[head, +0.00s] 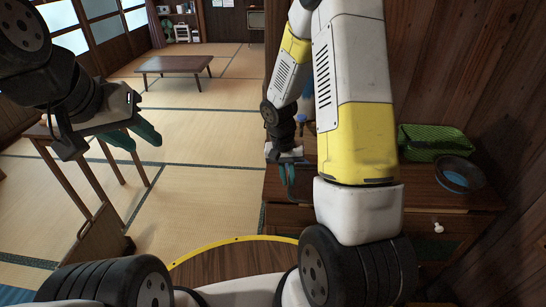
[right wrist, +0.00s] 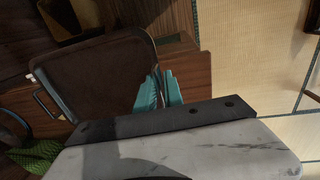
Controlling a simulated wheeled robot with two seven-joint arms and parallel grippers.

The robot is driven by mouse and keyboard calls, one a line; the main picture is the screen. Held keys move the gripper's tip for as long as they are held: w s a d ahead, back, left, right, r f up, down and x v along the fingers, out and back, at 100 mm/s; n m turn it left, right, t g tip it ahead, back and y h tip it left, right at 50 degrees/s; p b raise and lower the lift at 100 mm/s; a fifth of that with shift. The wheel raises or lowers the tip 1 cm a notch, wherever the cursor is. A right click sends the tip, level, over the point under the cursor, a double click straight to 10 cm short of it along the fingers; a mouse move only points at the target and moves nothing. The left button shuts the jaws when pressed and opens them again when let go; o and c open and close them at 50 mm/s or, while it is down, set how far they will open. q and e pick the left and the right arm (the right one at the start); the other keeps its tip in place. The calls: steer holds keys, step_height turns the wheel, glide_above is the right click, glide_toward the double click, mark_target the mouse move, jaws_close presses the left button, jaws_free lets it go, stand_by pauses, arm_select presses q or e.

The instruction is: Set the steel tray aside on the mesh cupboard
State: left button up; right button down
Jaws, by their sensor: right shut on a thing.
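The steel tray (right wrist: 95,75) is a dark, rimmed rectangular tray in the right wrist view, with a wire handle on its left. In the head view my right arm hides it. My right gripper (head: 288,177) is shut on the tray's edge; its teal fingers (right wrist: 160,92) show at the tray's lower right corner. The mesh cupboard (head: 470,225) is dark brown wood with a white-knobbed drawer, along the right wall. The tray is over its top; I cannot tell whether they touch. My left gripper (head: 135,142) is open and empty, far to the left.
A green basket (head: 432,141) and a dark round bowl (head: 457,174) stand on the cupboard's right part. A wooden stand (head: 95,190) is beneath my left gripper. A low table (head: 173,66) stands farther back. The tatami floor (head: 205,125) between is clear.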

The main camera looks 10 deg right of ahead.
steer(key=w, duration=0.2)
steer(key=w+a, duration=0.1)
steer(key=w, duration=0.4)
steer(key=shift+w+a+f, duration=0.2)
steer(key=shift+w+f, duration=0.3)
steer(key=shift+f, duration=1.75)
steer(key=c, duration=1.5)
jaws_free()
steer(key=shift+o, duration=0.2)
